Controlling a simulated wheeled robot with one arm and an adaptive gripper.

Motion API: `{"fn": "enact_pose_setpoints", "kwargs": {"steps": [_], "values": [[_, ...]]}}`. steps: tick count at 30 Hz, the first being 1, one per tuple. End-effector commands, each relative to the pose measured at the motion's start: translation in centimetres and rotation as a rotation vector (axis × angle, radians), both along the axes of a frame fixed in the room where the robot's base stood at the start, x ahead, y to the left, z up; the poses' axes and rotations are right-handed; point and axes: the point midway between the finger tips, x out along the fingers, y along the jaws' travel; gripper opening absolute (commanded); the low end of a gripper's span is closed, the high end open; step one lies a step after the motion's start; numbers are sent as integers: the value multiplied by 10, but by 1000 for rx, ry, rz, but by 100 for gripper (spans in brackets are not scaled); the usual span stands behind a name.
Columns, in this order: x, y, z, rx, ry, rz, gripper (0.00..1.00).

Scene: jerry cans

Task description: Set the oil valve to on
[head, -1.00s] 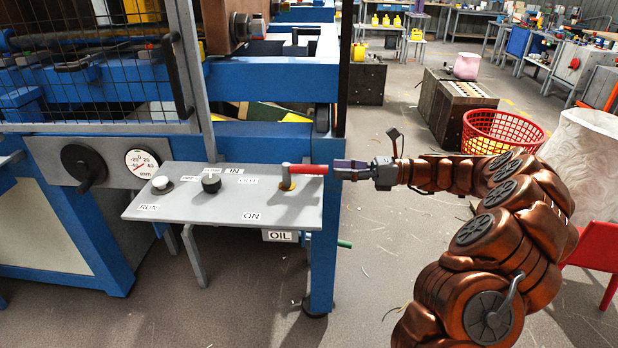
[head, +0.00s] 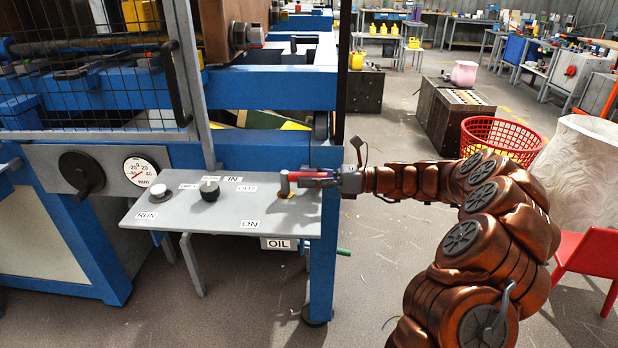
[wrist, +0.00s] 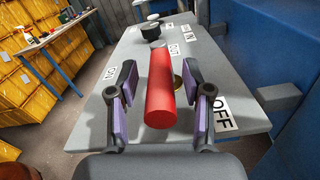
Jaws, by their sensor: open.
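The oil valve has a red lever handle (wrist: 161,95) on a grey pivot, which shows in the head view (head: 284,184) above a yellow base on the grey panel. The handle points right in the head view, toward my arm. My gripper (head: 312,180) is open around the handle. In the wrist view its purple-padded fingers (wrist: 162,84) stand either side of the handle, with visible gaps. An ON label (wrist: 110,71) lies left of the handle in that view and an OFF label (wrist: 221,114) lies right, close to the handle.
The grey panel (head: 190,222) also carries a black knob (head: 209,191) and a white button (head: 158,190). An OIL sign (head: 279,244) hangs below its edge. A blue machine post (head: 322,265) stands beside it. A red basket (head: 502,137) and red chair (head: 592,240) are farther right.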

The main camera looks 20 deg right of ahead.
Motion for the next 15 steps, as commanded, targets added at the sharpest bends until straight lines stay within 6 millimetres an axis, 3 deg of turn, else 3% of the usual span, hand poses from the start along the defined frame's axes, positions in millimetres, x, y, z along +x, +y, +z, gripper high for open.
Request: {"fn": "enact_pose_setpoints", "kwargs": {"steps": [4, 15], "values": [[0, 0, 0, 0, -1, 0, 47], [0, -1, 0, -1, -1, -1, 9]]}}
